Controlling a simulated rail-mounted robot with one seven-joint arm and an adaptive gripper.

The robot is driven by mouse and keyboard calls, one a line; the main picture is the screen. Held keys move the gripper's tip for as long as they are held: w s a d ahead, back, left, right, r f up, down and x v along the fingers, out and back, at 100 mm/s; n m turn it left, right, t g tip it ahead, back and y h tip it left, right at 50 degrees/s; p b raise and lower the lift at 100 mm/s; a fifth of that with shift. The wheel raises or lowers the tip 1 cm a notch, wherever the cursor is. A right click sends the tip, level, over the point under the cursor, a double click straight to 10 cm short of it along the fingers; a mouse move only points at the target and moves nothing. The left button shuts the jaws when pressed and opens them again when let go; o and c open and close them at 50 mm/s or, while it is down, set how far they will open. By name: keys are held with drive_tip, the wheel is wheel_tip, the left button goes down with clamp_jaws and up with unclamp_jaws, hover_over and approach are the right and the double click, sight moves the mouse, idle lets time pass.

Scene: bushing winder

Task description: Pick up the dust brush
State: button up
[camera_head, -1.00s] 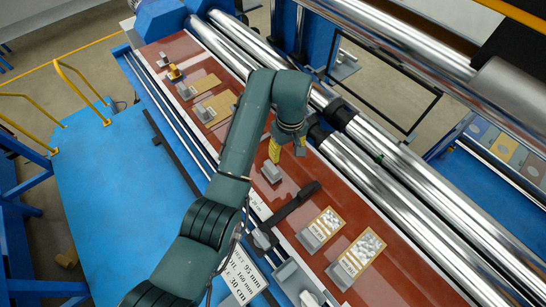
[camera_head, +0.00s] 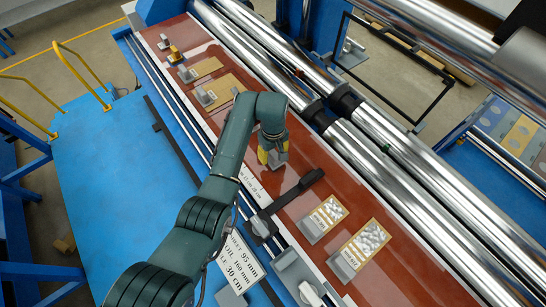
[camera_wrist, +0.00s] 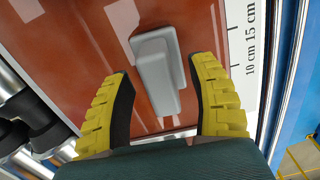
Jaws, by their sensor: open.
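A grey piece with a raised, handle-like block on a flat base (camera_wrist: 157,72) lies on the red-brown surface between my fingers in the wrist view. No bristles show, so I cannot tell for sure that it is the dust brush. It also shows partly in the head view (camera_head: 280,154). My gripper (camera_wrist: 163,68) has yellow fingers with dark pads, open on both sides of the piece, with gaps between pads and piece. In the head view my gripper (camera_head: 268,158) is low over the surface and hides part of the piece.
A black bar (camera_head: 290,199) with a grey end lies across the red-brown table (camera_head: 270,178). Several other grey pieces sit along it, some on sample cards (camera_head: 325,215). Shiny rollers (camera_head: 375,155) run along the right side. A ruler strip (camera_wrist: 242,55) lies right of my fingers.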

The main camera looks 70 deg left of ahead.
drive_tip(key=shift+f, duration=0.95)
clamp_jaws()
